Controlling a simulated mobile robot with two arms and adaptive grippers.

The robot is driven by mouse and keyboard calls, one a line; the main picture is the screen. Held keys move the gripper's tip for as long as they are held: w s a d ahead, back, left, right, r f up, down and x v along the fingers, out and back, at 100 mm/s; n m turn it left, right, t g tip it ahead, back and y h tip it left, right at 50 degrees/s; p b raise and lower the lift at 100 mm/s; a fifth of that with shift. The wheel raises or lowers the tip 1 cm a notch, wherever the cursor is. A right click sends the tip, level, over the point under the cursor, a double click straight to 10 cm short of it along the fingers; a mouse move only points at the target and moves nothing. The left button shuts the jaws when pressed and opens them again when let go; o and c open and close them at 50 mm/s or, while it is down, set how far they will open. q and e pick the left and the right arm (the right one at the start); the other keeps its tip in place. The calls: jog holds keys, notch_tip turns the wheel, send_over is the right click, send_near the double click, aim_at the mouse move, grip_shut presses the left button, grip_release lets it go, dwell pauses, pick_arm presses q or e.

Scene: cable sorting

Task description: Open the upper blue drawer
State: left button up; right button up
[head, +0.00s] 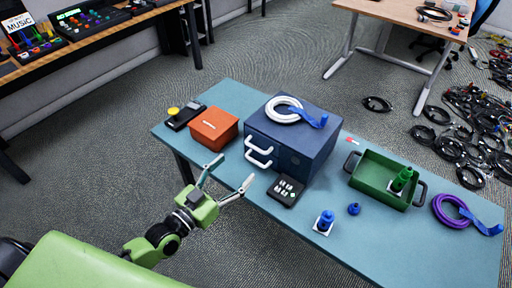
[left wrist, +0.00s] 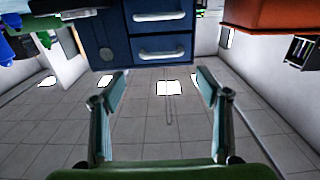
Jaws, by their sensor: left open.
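The blue drawer cabinet (head: 300,140) stands on the table with two drawers, both shut. The upper drawer's white handle (head: 261,146) sits just above the lower handle (head: 257,161). The left wrist view is upside down, so the upper drawer's handle (left wrist: 161,53) is the lower one in that picture and the lower drawer's handle (left wrist: 158,16) is above it. My left gripper (head: 234,171) is open and empty, in front of the drawer fronts and apart from the handles. Its two fingers (left wrist: 159,80) point at the cabinet in the wrist view. My right gripper is not in view.
A white cable coil (head: 284,108) with a blue end lies on the cabinet. An orange box (head: 213,128) stands left of it; a black keypad (head: 286,190) lies in front. A green tray (head: 372,184) and a purple cable (head: 452,221) are to the right.

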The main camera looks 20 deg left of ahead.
aim_at(255, 149)
pick_arm(q)
jog(key=shift+x, duration=5.5)
jog(key=shift+a+f, duration=0.1)
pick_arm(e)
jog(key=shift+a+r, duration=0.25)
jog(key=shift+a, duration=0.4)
pick_arm(q)
jog(key=c, duration=1.2)
jog(key=p+v, duration=0.4)
jog(key=v, duration=0.8)
jog(key=shift+s, duration=0.15)
jog(key=shift+c, duration=0.3)
jog(key=shift+s, duration=0.2)
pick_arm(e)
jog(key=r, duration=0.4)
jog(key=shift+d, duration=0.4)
